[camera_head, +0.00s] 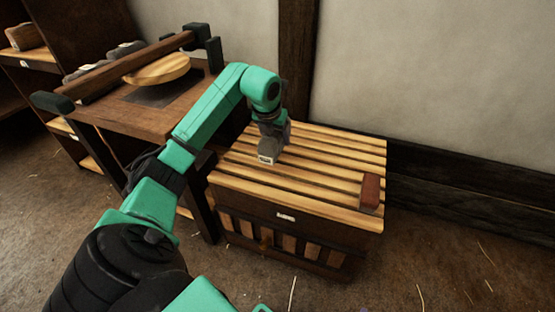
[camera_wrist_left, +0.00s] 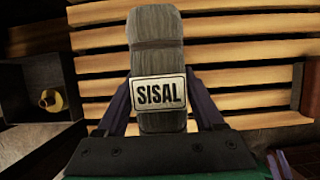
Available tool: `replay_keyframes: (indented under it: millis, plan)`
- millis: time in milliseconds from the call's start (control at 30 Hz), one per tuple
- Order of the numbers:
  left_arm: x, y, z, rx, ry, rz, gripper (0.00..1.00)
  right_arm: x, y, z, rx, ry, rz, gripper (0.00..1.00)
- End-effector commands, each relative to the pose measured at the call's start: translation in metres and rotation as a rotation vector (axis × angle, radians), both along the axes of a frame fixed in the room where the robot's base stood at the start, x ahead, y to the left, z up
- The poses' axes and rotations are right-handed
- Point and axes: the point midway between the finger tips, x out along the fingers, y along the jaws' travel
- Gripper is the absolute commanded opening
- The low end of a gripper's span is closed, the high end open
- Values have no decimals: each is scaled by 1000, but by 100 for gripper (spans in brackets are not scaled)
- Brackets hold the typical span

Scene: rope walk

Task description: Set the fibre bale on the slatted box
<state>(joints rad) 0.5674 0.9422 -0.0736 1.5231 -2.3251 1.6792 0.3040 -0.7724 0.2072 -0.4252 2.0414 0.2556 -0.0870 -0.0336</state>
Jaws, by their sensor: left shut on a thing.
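The fibre bale (camera_head: 267,157) is a small grey block with a white label. In the left wrist view the bale (camera_wrist_left: 156,55) has a dark band and its label reads SISAL. My left gripper (camera_head: 271,138) is shut on it, with one finger on each side (camera_wrist_left: 162,112). The bale is over the back left part of the slatted box (camera_head: 325,179), whose pale slats (camera_wrist_left: 240,52) lie behind it in the wrist view. I cannot tell whether the bale touches the slats.
A reddish-brown block (camera_head: 370,191) sits on the box's front right corner. A wooden bench (camera_head: 150,118) with a round wooden disc (camera_head: 158,68) and a long beam stands left of the box. Shelves (camera_head: 70,30) stand far left. The middle and right slats are mostly clear.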

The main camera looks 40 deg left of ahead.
Motion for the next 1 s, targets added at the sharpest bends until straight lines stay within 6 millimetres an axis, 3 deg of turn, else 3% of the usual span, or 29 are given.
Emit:
replay_keyframes:
  millis: [33,333,667,700,733,1000]
  plan:
    - [0,0,-13,-2,-1,-1,5,0,0,-8,4,-5,-3,50]
    - [0,0,-61,-1,-1,-2,5,0,-1,-30,22,-29,-25,50]
    - [0,0,-61,0,-2,-1,5,0,0,-27,24,-33,-26,50]
    - [0,0,-61,0,-1,-1,85,0,0,-27,24,-34,-26,50]
    - [0,0,-61,0,-1,-1,96,1,0,-27,24,-35,-26,50]
    - [0,0,-60,0,-2,-1,100,1,0,-26,25,-36,-27,50]
